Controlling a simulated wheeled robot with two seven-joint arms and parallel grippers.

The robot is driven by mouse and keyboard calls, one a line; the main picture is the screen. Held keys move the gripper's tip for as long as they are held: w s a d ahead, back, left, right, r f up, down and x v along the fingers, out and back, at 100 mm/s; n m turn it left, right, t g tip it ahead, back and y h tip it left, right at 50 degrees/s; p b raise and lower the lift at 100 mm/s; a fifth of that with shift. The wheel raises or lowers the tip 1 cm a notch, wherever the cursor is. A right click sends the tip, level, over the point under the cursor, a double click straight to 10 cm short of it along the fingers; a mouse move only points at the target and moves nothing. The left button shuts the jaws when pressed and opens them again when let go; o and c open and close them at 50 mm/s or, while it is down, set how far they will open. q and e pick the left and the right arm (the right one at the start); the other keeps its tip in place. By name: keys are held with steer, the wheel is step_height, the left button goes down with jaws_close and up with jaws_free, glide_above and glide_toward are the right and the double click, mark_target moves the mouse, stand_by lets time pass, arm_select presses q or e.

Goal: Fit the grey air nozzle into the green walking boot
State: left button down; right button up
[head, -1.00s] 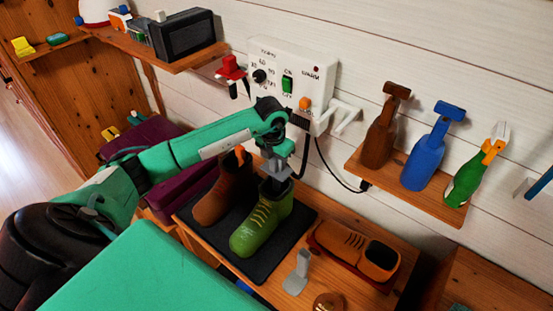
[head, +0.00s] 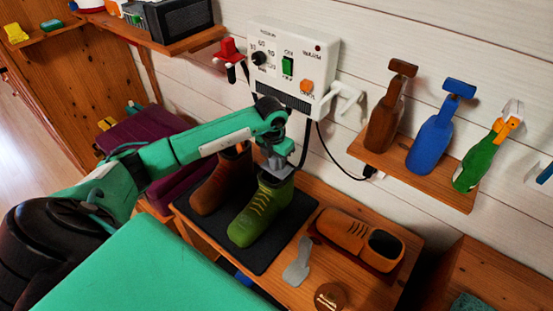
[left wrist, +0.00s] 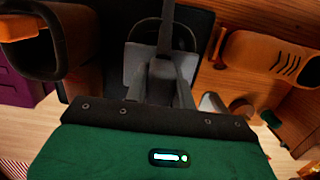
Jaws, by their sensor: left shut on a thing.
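The green walking boot (head: 258,212) stands upright on a black mat (head: 262,258), its opening upward. My left gripper (head: 274,160) is directly above the boot's opening, pointing down, with its grey tip at the rim. In the left wrist view, my gripper (left wrist: 160,82) is shut on the grey air nozzle, a dark grey bar (left wrist: 168,28) rising between the fingers. In the head view the nozzle is mostly hidden by the gripper and the boot's rim, so I cannot tell how deep it sits. My right gripper is not in view.
A brown boot (head: 222,185) stands close beside the green one. A white control box (head: 290,65) with a black hose (head: 303,150) is on the wall behind.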

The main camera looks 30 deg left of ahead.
arm_select(q)
steer(key=shift+f, duration=0.2)
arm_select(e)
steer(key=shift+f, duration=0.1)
arm_select(q)
steer(key=shift+f+b, duration=0.85)
steer(key=c, duration=1.1)
jaws_free()
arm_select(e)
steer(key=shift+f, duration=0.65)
arm_select(q)
steer(key=shift+r, duration=0.1)
steer(key=r, duration=0.2)
steer(key=r+b, duration=0.1)
steer(key=r, duration=0.3)
steer(key=shift+s+a+r, duration=0.1)
steer(key=shift+s+r, duration=0.2)
steer(key=shift+s, duration=0.05)
steer(key=r, duration=0.4)
steer(key=r+b, duration=0.1)
steer(key=r, duration=0.1)
steer(key=shift+s, duration=0.4)
steer(key=shift+r, duration=0.3)
steer(key=shift+s+r, duration=0.1)
steer(key=shift+r, duration=0.15)
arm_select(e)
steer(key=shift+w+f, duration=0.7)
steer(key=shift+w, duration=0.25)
